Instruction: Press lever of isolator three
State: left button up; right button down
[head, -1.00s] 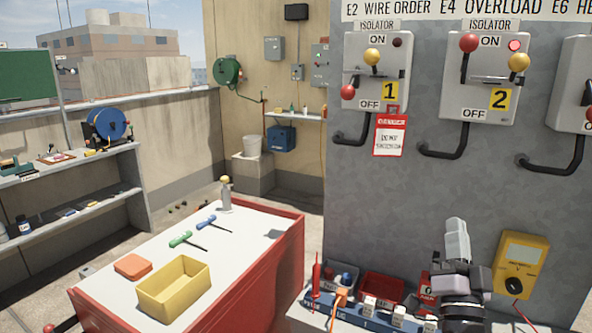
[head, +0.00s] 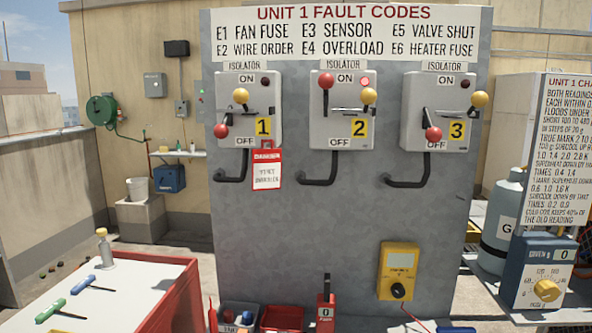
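Isolator three (head: 411,123) is a grey box at the upper right of the dark grey panel, marked with a yellow 3. Its red-knobbed lever (head: 433,134) points down, by the OFF label. A yellow knob (head: 480,99) sits at the box's right side. Its small lamp (head: 465,84) looks dark. Isolator two (head: 321,126) has its red knob (head: 325,81) up by ON and its lamp (head: 365,82) lit red. Isolator one (head: 228,89) has its red knob (head: 221,131) low and a dark lamp. Neither gripper is in view.
A red danger tag (head: 266,170) hangs below isolator one. A yellow meter (head: 399,271) is low on the panel. Red bins (head: 282,319) and a red fuse item (head: 326,307) stand at its foot. A red-sided table (head: 184,293) is at left; a gas cylinder (head: 497,228) is at right.

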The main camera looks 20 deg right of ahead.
aim_at(434, 134)
jog(key=z, duration=1.4)
